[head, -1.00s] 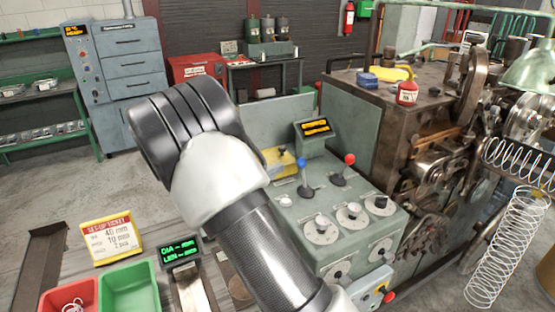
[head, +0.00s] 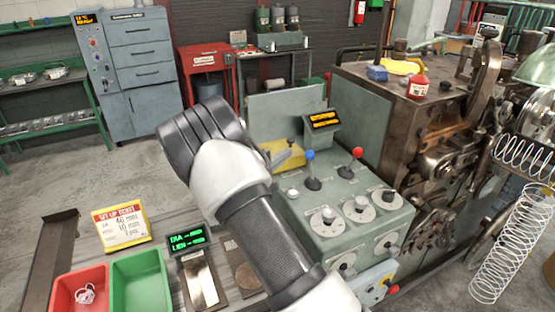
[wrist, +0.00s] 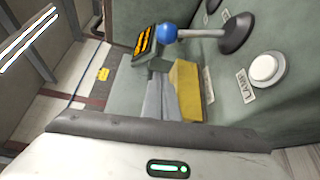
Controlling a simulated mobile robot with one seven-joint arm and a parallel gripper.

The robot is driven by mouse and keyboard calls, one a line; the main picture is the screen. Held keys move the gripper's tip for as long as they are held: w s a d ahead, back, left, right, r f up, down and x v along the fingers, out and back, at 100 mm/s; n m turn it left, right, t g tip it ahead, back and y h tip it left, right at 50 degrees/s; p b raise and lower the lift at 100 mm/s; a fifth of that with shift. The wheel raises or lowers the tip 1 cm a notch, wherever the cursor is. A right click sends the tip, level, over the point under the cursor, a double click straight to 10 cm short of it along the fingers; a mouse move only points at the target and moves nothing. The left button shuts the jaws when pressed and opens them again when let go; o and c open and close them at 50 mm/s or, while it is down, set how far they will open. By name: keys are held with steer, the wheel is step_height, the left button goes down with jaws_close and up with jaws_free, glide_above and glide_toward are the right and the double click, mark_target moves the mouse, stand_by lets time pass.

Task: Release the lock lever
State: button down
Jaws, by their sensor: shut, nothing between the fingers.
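The console (head: 315,210) has a blue-knobbed lever (head: 311,168) and a red-knobbed lever (head: 352,163). I cannot tell which, if either, is the lock lever. The blue-knobbed lever also shows in the wrist view (wrist: 185,33). A yellow block (head: 270,150) sits at the console's left edge, and it is in the wrist view too (wrist: 187,88). My gripper (wrist: 162,82) is shut and empty, its grey fingers beside the yellow block in the picture; contact is unclear. In the head view my arm hides most of the hand.
A white button (wrist: 267,68) is near the blue-knobbed lever. Dials (head: 323,221) cover the console front, and a lit display (head: 324,119) stands behind the levers. Red (head: 63,290) and green (head: 140,285) bins sit at front left. The brown machine (head: 405,110) is to the right.

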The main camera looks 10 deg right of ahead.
mark_target(311, 163)
steer(key=x, duration=0.3)
steer(key=shift+d, duration=0.2)
steer(key=s, duration=0.1)
steer(key=s+p, duration=0.1)
steer(key=s+d, duration=0.1)
steer(key=shift+r+p, duration=0.3)
steer(key=shift+r, duration=0.05)
steer(key=shift+s+d, duration=0.15)
steer(key=shift+s, duration=0.15)
steer(key=shift+s+f+b, duration=0.1)
steer(key=shift+f+b, duration=0.1)
steer(key=shift+b, duration=0.35)
